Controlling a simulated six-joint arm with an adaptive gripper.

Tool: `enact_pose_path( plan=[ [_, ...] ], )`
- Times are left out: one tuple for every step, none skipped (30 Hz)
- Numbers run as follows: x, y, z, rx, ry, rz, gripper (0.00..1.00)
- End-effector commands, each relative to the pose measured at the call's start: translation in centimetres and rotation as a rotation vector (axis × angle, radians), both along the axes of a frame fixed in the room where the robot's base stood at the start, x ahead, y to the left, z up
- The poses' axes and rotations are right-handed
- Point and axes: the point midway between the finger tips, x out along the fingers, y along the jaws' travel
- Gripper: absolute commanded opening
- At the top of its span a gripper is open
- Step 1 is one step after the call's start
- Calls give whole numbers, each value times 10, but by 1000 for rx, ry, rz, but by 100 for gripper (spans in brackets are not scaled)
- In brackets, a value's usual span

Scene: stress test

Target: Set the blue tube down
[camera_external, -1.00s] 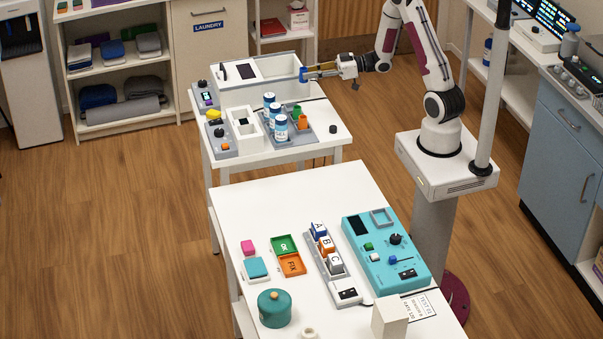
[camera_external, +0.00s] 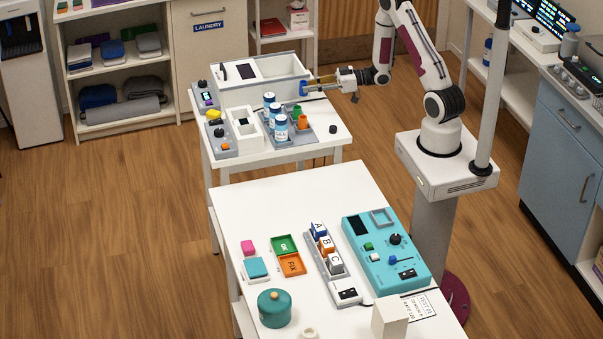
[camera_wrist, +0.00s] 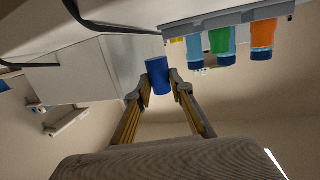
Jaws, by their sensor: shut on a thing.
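The blue tube (camera_external: 303,88) is between the fingertips of my gripper (camera_external: 309,85), at the right end of the grey-white station on the far small table. In the wrist view my gripper (camera_wrist: 160,88) is shut on the blue tube (camera_wrist: 158,75), one finger on each side. Whether the tube's lower end touches anything cannot be told.
The station (camera_external: 285,89) with a white bin stands behind the tray. A white divided box (camera_external: 245,128) is left of the tray, and a small black knob (camera_external: 333,129) is to its right. The near white table (camera_external: 285,205) carries boxes and a teal panel (camera_external: 385,258).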

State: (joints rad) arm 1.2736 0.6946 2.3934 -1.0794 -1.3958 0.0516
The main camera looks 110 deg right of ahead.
Motion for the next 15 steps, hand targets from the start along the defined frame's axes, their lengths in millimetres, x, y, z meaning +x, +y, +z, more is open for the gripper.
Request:
enact_pose_path(
  plan=[
    [0,0,0,0,0,0,7],
    [0,0,0,0,0,0,7],
    [0,0,0,0,0,0,7],
    [0,0,0,0,0,0,7],
    [0,0,0,0,0,0,7],
    [0,0,-1,1,0,0,7],
    [0,0,-2,1,0,0,7],
    [0,0,-3,1,0,0,7],
    [0,0,-5,2,1,0,7],
    [0,0,-6,2,1,0,7],
    [0,0,-9,3,0,0,7],
    [0,0,-12,3,0,1,7],
    [0,0,-14,3,0,1,7],
    [0,0,-16,3,0,1,7],
    [0,1,-20,3,0,1,7]
  ],
)
